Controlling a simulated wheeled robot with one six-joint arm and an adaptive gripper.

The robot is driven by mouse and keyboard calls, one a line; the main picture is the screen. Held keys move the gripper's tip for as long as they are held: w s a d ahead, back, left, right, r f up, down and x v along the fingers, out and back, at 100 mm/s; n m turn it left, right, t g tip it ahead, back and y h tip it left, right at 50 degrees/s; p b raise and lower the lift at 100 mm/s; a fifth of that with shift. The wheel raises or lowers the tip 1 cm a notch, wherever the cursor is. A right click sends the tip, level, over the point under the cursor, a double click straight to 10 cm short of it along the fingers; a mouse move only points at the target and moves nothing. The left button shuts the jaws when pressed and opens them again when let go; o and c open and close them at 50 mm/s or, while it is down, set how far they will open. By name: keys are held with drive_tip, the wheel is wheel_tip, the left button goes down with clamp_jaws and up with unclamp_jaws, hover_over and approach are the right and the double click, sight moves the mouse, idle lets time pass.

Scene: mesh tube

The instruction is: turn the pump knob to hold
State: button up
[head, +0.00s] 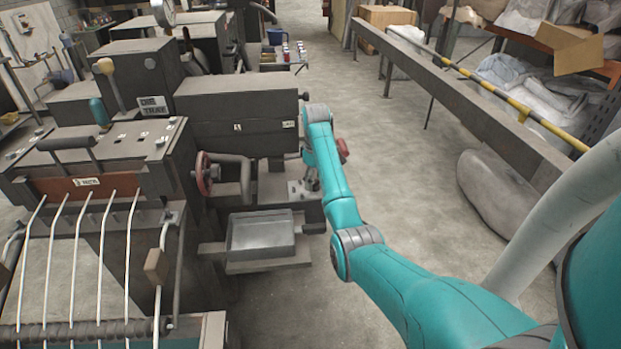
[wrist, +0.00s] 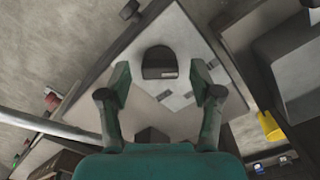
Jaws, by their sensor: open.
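In the wrist view, a dark rounded knob (wrist: 158,60) stands on a light grey plate (wrist: 125,50). I see gaps on both sides and cannot tell the height between fingertips and knob. In the head view, my gripper (head: 313,182) points down over a small grey plate (head: 296,190) on the machine's side. The knob is not clear there.
A red handwheel (head: 205,173) and a metal tray (head: 262,235) are left of my arm in the head view. The dark machine block (head: 235,125) stands behind them. Open floor (head: 400,150) lies to the right, bounded by a long rail (head: 465,95).

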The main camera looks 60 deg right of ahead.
drive_tip(key=c, duration=1.1)
drive_tip(key=shift+c, duration=0.2)
drive_tip(key=shift+f+m, duration=0.1)
drive_tip(key=shift+m, duration=0.3)
drive_tip(key=m, duration=0.4)
drive_tip(key=shift+m, duration=0.3)
drive_tip(key=m, duration=0.4)
drive_tip(key=shift+m, duration=0.3)
